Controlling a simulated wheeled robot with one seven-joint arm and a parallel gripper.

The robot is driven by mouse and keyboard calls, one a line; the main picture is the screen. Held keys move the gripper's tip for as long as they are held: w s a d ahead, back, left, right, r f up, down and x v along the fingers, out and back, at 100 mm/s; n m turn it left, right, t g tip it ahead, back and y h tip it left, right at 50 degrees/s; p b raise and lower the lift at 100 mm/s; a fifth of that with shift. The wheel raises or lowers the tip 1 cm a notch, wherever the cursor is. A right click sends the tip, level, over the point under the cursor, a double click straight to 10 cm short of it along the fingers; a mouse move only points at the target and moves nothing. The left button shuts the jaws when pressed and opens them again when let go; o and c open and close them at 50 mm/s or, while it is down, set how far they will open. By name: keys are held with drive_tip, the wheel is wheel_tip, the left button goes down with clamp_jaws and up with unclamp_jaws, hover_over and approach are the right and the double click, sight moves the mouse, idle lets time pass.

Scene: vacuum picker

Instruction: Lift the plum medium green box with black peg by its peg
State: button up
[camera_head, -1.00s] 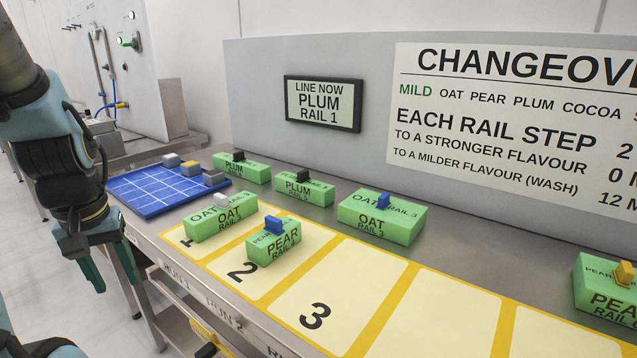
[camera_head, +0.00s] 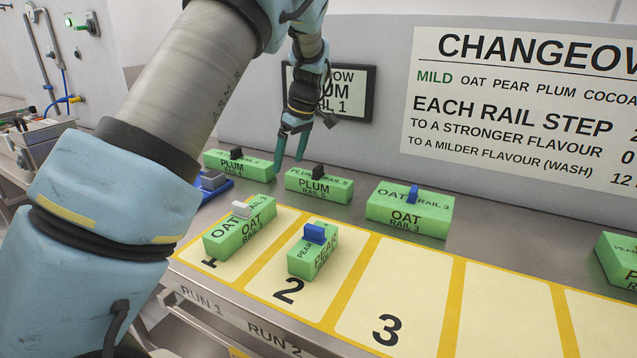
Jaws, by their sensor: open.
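Two green boxes labelled PLUM stand at the back of the bench, each with a black peg on top. The left plum box (camera_head: 240,168) has its black peg (camera_head: 236,153). The right plum box (camera_head: 320,188) has its black peg (camera_head: 318,171). They look close in size, and I cannot tell which is the medium one. My gripper (camera_head: 292,160) points down with its fingers apart and nothing between them.
A green oat box with a white peg (camera_head: 240,234) and a pear box with a blue peg (camera_head: 314,258) stand on the numbered mat (camera_head: 400,285). An oat box with a blue peg (camera_head: 408,213) is behind. My arm mostly hides the blue tray (camera_head: 215,190).

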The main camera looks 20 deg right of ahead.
drive_tip(key=n+t, duration=0.1)
approach(316, 180)
drive_tip(key=shift+w+d+f, duration=0.3)
drive_tip(key=shift+w+d, duration=0.15)
drive_tip(key=shift+w, duration=0.05)
drive_tip(key=shift+w+d+f, duration=0.3)
drive_tip(key=shift+w+d, duration=0.15)
drive_tip(key=p+x, duration=0.1)
drive_tip(key=x, duration=0.3)
drive_tip(key=shift+f+p, duration=0.15)
drive_tip(key=shift+p, duration=0.25)
drive_tip(key=p+x, duration=0.1)
drive_tip(key=x, duration=0.1)
drive_tip(key=a+p+x, duration=0.1)
drive_tip(key=p+x, duration=0.1)
drive_tip(key=x, duration=0.1)
drive_tip(key=shift+w+a, duration=0.1)
drive_tip(key=shift+w, duration=0.05)
drive_tip(key=shift+w+f, duration=0.1)
drive_tip(key=shift+f, duration=0.25)
drive_tip(key=shift+c, duration=0.2)
clamp_jaws()
